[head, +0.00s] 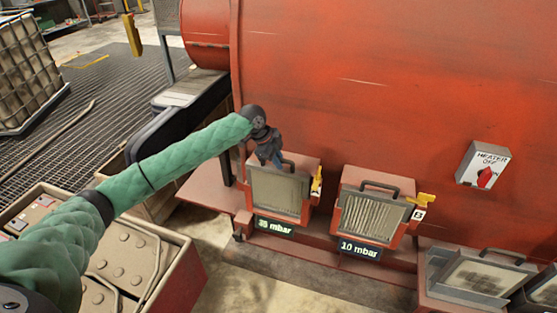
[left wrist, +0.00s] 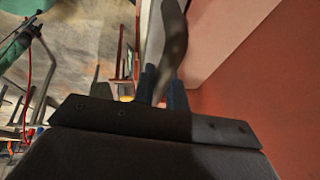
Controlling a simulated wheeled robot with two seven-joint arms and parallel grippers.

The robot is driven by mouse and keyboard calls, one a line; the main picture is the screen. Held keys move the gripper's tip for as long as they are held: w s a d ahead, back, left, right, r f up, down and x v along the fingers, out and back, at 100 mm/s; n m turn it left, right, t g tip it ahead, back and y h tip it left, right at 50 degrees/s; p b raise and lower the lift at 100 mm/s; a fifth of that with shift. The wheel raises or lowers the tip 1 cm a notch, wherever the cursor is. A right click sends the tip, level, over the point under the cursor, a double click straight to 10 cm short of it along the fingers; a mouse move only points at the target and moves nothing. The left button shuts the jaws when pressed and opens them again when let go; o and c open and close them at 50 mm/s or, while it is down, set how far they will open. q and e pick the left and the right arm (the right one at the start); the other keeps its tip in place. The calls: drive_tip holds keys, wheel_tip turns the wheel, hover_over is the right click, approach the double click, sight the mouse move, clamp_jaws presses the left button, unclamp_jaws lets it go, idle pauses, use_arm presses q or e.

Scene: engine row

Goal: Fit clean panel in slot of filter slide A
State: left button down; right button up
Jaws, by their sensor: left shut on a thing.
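The left filter slide (head: 312,172) stands on the red housing, above a display reading 35 mbar; I take it as slide A, beside the one marked B. A grey-beige flat panel (head: 277,193) sits at its front, its handle at the top. My left gripper (head: 272,158) is shut on that handle from above. The left wrist view shows the dark curved handle (left wrist: 173,45) between the blue-grey fingers (left wrist: 160,85). I cannot tell if the panel is fully seated, or whether it is the clean one. My right gripper is not in view.
Slide B (head: 350,178) holds a pleated panel (head: 373,222) over a 10 mbar display. A grey box (head: 440,268) with a stained panel stands at lower right. A heater switch (head: 483,164) is on the red wall. A battery crate (head: 183,280) stands at lower left.

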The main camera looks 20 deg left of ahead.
use_arm(q)
drive_tip(key=shift+a+f+b, duration=0.1)
drive_tip(key=shift+f+b, duration=0.25)
drive_tip(key=shift+f, duration=0.35)
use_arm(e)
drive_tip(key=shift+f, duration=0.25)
use_arm(q)
drive_tip(key=c, duration=1.3)
unclamp_jaws()
drive_tip(key=shift+c, duration=0.2)
drive_tip(key=shift+f, duration=0.1)
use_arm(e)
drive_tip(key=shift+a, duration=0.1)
use_arm(q)
drive_tip(key=shift+f, duration=0.1)
